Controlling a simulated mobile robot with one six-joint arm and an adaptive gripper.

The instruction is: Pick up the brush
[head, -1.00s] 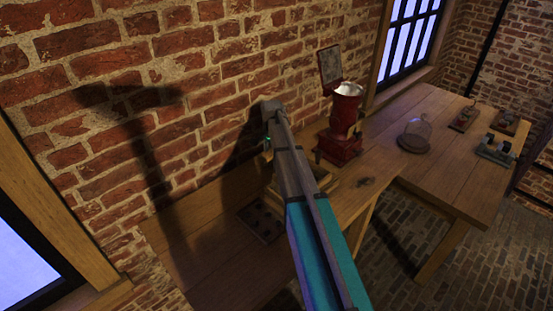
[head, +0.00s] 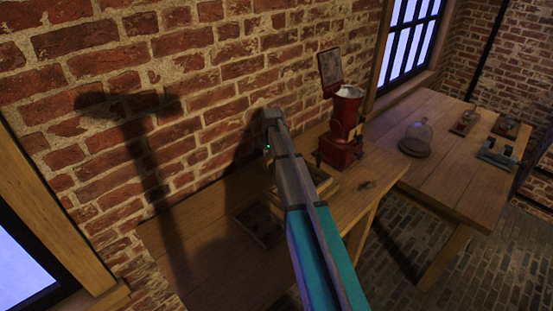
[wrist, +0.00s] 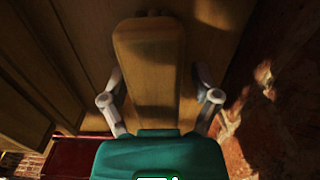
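In the wrist view a long yellowish wooden piece with a rounded far end, which looks like the brush (wrist: 150,55), lies between the two fingers of my gripper (wrist: 160,72). Its near end is hidden behind the teal gripper body. The fingers stand wide apart on either side, with a gap showing at the right; their tips are not clear. My gripper looks open. In the head view my own arm hides the gripper's fingers and the brush, above the wooden bench (head: 190,240) by the brick wall.
A red grinder-like machine (head: 342,140) stands right of my arm. A glass dome (head: 416,138) and small instruments (head: 498,150) stand on the farther table. The brick wall is close behind.

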